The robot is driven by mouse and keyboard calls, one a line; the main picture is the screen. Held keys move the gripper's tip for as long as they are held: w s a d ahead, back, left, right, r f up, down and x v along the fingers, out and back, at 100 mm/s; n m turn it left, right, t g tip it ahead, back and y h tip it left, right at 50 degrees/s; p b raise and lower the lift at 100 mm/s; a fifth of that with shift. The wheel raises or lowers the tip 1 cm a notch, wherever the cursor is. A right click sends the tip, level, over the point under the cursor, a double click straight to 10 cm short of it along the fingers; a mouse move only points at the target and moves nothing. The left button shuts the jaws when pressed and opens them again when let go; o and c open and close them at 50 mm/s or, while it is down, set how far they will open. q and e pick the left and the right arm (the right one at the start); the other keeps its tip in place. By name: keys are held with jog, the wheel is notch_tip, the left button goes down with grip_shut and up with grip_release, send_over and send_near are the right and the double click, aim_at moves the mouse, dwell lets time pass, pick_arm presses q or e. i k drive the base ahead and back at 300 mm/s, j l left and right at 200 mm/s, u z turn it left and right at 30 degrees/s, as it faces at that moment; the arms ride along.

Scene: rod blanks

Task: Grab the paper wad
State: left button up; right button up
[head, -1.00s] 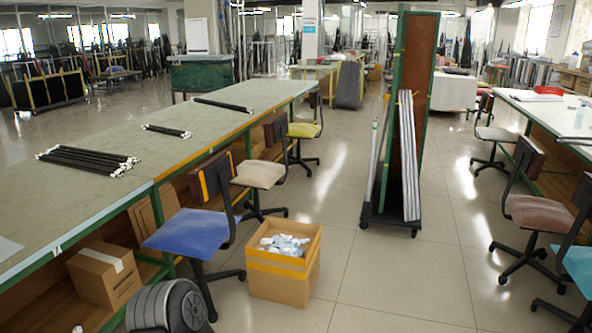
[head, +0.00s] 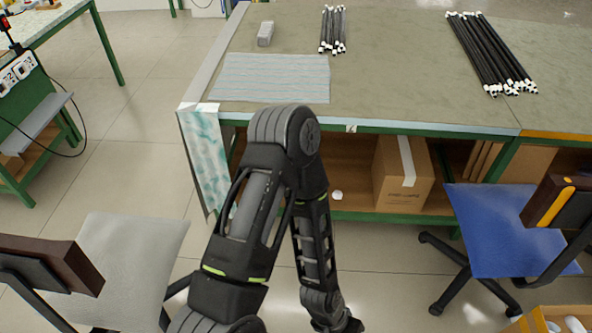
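A small white paper wad (head: 336,195) lies on the brown lower shelf under the long table (head: 400,100), near the shelf's front edge. It is left of a cardboard box. My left arm rises from the bottom of the head view, bends at a high elbow and reaches down to the right. My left gripper (head: 342,324) is at the bottom edge, well below the wad in the picture and apart from it. It is dark and partly cut off, so I cannot tell its opening. My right gripper is not in view.
A cardboard box (head: 403,175) stands on the shelf. A blue chair (head: 510,235) is at right and a pale chair (head: 130,265) at left. An open carton (head: 530,322) is at lower right. Black rods (head: 490,55) lie on the tabletop. Floor between the chairs is clear.

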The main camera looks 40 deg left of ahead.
aim_at(337, 194)
jog(key=i+j+u, duration=0.3)
jog(key=i, duration=0.45)
jog(key=i+u, duration=0.3)
jog(key=i, duration=0.45)
